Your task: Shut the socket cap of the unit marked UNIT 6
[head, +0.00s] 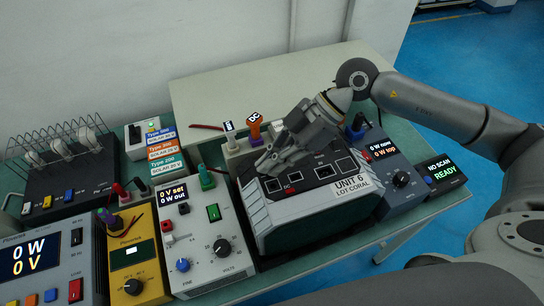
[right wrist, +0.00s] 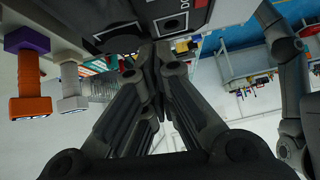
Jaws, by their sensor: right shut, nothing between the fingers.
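The unit marked UNIT 6 (head: 352,187) is a pale grey box with a black top panel, standing at the right part of the bench. Its panel has several square sockets and a red DC mark; one socket (right wrist: 172,24) shows close up in the right wrist view. I cannot clearly make out the socket cap; my gripper hides part of the panel. My right gripper (head: 264,166) reaches over the rear left of the panel, fingers shut and empty. Its fingertips also show in the right wrist view (right wrist: 153,50), close to the unit; I cannot tell whether they touch. My left gripper is out of view.
An orange plug (head: 254,130) and a white plug (head: 230,134) stand behind the unit. A white supply (head: 205,239) is close on its left; a dark meter box (head: 396,178) and a NO SCAN READY box (head: 440,173) are on its right. The beige surface behind is mostly clear.

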